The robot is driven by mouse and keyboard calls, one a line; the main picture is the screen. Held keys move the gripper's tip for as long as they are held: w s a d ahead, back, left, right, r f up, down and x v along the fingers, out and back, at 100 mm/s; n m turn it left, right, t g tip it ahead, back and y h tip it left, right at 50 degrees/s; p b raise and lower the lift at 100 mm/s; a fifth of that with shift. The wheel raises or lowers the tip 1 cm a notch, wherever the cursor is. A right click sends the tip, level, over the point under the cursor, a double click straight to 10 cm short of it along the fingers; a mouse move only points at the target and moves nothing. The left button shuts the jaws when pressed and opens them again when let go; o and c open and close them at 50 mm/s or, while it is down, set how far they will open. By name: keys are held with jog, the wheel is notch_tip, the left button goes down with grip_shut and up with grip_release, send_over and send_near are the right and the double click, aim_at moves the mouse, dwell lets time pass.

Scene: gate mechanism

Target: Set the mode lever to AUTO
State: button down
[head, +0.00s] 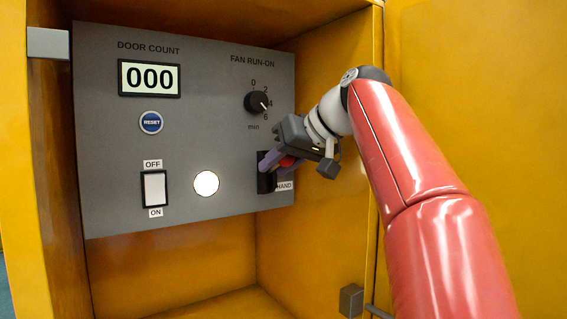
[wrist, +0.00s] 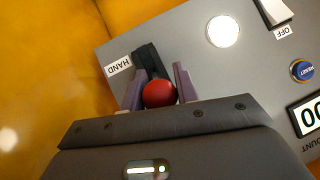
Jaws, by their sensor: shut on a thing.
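The mode lever has a red ball knob (wrist: 159,93) on a black slotted plate (head: 265,183) at the lower right of the grey panel. A HAND label (head: 284,186) sits beside the lower end of the plate. It also shows in the wrist view (wrist: 118,67). No AUTO label is visible; the upper part of the plate is hidden by my gripper. My gripper (head: 268,164) is shut on the red knob, with its purple fingers on either side of it. In the wrist view the knob sits between the fingers. The lever's exact tilt is hard to tell.
The panel also carries a round FAN RUN-ON dial (head: 257,102), a 000 counter (head: 149,78), a blue RESET button (head: 151,122), a white OFF/ON rocker (head: 155,188) and a lit round lamp (head: 206,183). The yellow cabinet wall (head: 335,45) stands close to the right of the lever.

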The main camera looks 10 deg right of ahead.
jog(key=shift+r, duration=0.1)
dwell(0.5)
jog(key=c, duration=1.1)
grip_release()
jog(key=shift+v, duration=3.85)
jog(key=s+f+m+g+h, duration=0.1)
jog(key=s+f, duration=0.6)
jog(key=f, duration=0.7)
jog(key=s+f+m+g+h, duration=0.1)
jog(key=s+f+h, duration=0.2)
jog(key=s+f, duration=0.4)
jog(key=s+f+m+g+h, duration=0.1)
jog(key=s+f, duration=0.6)
jog(key=f, duration=1.4)
jog(key=shift+f+m+h, duration=0.35)
jog(key=shift+m+h, duration=0.05)
jog(key=shift+h, duration=0.4)
